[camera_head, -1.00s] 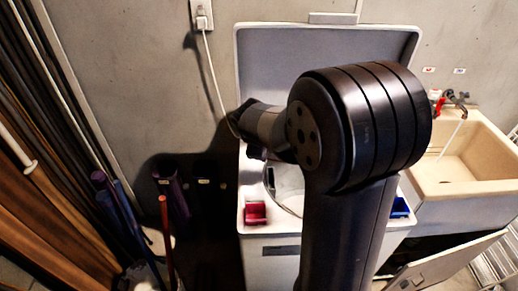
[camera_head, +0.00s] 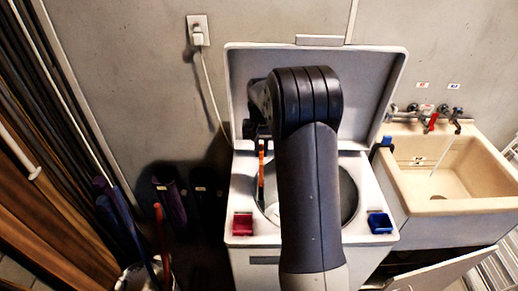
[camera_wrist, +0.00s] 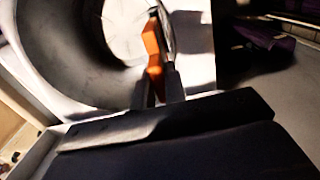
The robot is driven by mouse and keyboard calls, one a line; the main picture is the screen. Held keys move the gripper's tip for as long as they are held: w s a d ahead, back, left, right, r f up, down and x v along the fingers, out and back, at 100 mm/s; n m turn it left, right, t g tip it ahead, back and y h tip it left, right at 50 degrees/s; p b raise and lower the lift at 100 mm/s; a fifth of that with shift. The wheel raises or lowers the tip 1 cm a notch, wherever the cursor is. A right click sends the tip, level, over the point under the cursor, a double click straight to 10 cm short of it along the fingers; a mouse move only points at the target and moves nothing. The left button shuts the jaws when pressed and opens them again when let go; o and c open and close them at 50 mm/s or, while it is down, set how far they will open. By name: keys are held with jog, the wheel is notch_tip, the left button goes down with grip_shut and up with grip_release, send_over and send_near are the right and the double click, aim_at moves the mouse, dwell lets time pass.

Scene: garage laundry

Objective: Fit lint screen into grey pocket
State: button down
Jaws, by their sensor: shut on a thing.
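My gripper (camera_wrist: 160,88) is shut on an orange piece with a thin grey rim, which I take to be the lint screen (camera_wrist: 152,48). In the head view the orange lint screen (camera_head: 262,164) shows as a narrow upright strip over the left side of the washer's opening, below my wrist. The washer (camera_head: 243,187) has its lid raised. A red pocket (camera_head: 243,224) sits at its front left corner and a blue pocket (camera_head: 379,223) at its front right. I cannot make out a grey pocket; my arm covers the middle of the washer top.
The raised lid (camera_head: 385,70) stands behind my arm. A sink (camera_head: 465,190) with taps is at the right. Purple and dark bins (camera_head: 172,195) and a bucket of poles (camera_head: 135,277) stand left of the washer.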

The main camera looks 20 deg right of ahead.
aim_at(261, 182)
dwell(0.3)
jog(key=shift+f+b, duration=4.85)
jog(key=shift+f, duration=3.1)
jog(key=c, duration=1.4)
grip_release()
jog(key=shift+o, duration=0.2)
notch_tip(261, 182, up, 11)
jog(key=shift+f+b, duration=0.1)
jog(key=shift+b, duration=0.25)
